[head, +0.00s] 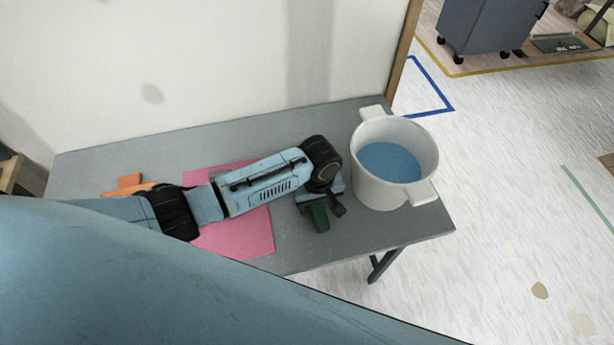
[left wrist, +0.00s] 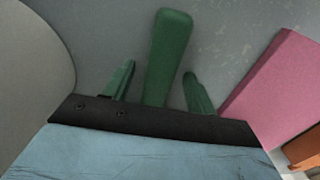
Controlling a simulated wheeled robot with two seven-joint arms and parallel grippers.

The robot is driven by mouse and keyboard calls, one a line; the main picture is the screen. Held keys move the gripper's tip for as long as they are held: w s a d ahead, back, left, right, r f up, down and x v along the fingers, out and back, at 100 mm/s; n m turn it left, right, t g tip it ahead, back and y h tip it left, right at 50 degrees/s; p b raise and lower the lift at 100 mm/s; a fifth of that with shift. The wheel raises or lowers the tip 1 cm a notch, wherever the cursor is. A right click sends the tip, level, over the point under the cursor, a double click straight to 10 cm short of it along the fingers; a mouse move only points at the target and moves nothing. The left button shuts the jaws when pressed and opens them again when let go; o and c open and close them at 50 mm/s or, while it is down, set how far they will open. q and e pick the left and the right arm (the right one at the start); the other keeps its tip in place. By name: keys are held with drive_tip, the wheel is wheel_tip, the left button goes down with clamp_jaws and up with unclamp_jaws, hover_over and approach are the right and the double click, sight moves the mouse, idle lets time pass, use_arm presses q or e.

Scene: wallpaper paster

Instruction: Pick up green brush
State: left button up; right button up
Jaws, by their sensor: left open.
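The green brush (head: 319,216) lies on the grey table beside the white bucket, partly hidden under my left gripper in the head view. In the left wrist view, the handle of the green brush (left wrist: 168,45) points away from the gripper and shows between its two fingers. My left gripper (left wrist: 158,80) is open, with one finger on each side of the handle and a gap visible on both sides. In the head view my left gripper (head: 327,203) is over the brush, close to the bucket. My right gripper is not in view.
The white bucket (head: 372,184) with blue liquid (head: 390,163) stands just right of my gripper. A pink sheet or block (head: 250,236) lies under my left arm. An orange object (head: 127,184) lies at the left. The grey table (head: 412,229) has bare room in front.

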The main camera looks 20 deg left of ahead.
use_arm(q)
drive_tip(key=c, duration=1.1)
drive_tip(key=shift+o, duration=0.2)
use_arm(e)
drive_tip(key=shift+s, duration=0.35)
use_arm(q)
drive_tip(key=shift+r, duration=0.1)
